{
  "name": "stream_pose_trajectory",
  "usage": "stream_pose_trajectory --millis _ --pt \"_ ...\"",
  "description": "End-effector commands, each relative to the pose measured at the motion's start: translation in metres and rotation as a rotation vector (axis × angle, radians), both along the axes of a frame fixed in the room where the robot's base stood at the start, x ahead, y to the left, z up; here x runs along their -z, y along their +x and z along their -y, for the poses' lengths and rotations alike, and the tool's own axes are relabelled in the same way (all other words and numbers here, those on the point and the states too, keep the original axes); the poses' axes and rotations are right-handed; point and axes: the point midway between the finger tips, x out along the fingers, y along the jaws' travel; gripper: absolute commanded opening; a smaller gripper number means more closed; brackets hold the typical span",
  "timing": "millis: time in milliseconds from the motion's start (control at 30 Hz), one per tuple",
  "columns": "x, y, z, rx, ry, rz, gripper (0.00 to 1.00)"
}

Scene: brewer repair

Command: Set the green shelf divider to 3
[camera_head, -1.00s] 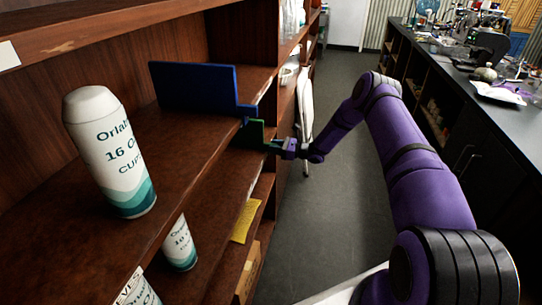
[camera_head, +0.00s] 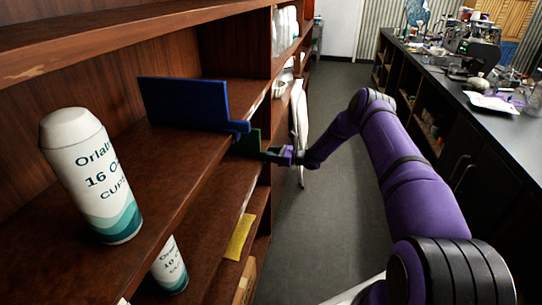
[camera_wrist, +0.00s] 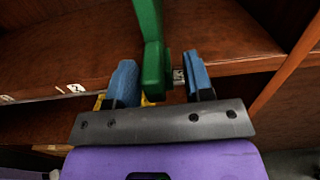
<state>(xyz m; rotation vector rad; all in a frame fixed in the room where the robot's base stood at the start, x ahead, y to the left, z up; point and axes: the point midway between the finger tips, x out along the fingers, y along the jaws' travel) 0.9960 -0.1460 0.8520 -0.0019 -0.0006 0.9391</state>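The green shelf divider (camera_head: 247,143) stands at the shelf's front edge, just past the blue divider in the head view. In the wrist view the green divider (camera_wrist: 153,65) hangs down between the two blue fingertips of my gripper (camera_wrist: 160,82). The fingers are apart, with a gap showing on each side of the divider, so my gripper is open around it. In the head view my gripper (camera_head: 279,156) reaches the divider's front end from the aisle side. Small white labels (camera_wrist: 76,88) sit along the shelf edge; their numbers are too small to read surely.
A blue divider (camera_head: 185,103) stands on the same shelf, close to the green one. A large white cup sleeve (camera_head: 92,175) stands nearer, with another (camera_head: 168,267) on the shelf below. A yellow tag (camera_head: 239,237) hangs lower. The aisle floor (camera_head: 330,215) is clear.

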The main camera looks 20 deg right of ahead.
Motion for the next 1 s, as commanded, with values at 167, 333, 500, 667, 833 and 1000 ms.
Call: stream_pose_trajectory --millis 167,333,500,667,833,1000 --pt "0.0 0.0 0.0 0.0 0.0 0.0 0.45" --pt "0.0 -0.002 0.002 -0.001 0.001 -0.001 0.45" --pt "0.0 -0.011 0.017 0.002 0.001 -0.001 0.45" --pt "0.0 -0.029 0.041 0.002 0.001 -0.001 0.45" --pt "0.0 -0.047 0.066 0.002 0.001 -0.001 0.45" --pt "0.0 -0.059 0.081 0.001 0.001 0.0 0.45"
